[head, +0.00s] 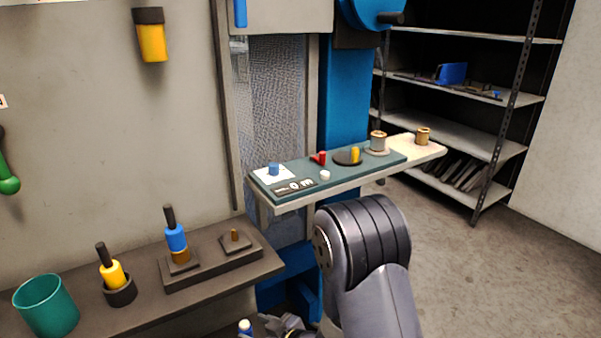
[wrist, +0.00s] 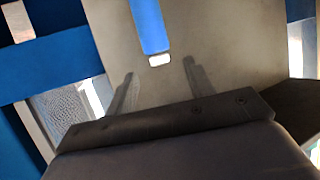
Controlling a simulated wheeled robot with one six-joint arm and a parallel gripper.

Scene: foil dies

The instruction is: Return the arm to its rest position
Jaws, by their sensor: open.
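My arm (head: 370,250) reaches up from the lower edge of the head view and bends in front of the blue machine. A dark metal part at the bottom edge, beside the bench, looks like part of my gripper (head: 287,325), mostly cut off. In the wrist view my gripper (wrist: 160,82) shows two grey fingers standing apart with nothing gripped between them. A blue bar with a white tip (wrist: 150,28) lies beyond the fingertips, in line with the gap; I cannot tell its distance.
A dark bench (head: 215,280) at left bears a green cup (head: 46,306), blue and yellow-handled tools and a block. A shelf with a teal mat (head: 340,177) holds several small parts above my arm. Storage racks (head: 470,130) stand at right; the floor (head: 490,270) before them is clear.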

